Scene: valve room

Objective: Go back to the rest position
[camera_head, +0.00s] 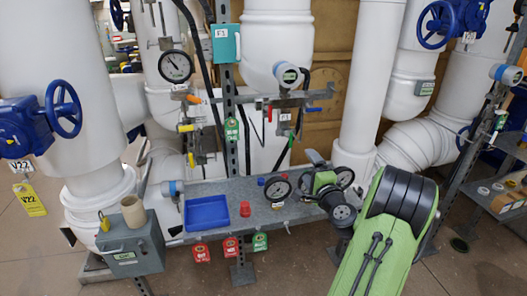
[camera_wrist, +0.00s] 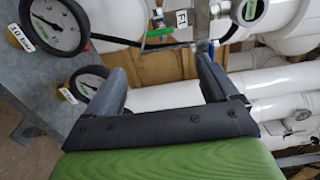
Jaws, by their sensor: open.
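My gripper (camera_wrist: 163,82) shows in the wrist view with its two dark fingers spread apart and nothing between them. Behind the gap are white pipes and a brown panel. In the head view my green and black arm (camera_head: 398,215) rises from the lower right and bends in over the right end of the grey bench (camera_head: 222,186). The gripper's fingertips are hard to make out there, near the round gauges.
A gauge (camera_head: 277,188), a blue tray (camera_head: 207,212) and a red object (camera_head: 245,209) are on the bench. Two more gauges show in the wrist view, one large (camera_wrist: 55,25) and one smaller (camera_wrist: 88,82). Large white pipes (camera_head: 275,50) stand behind. A grey box (camera_head: 130,245) is at left.

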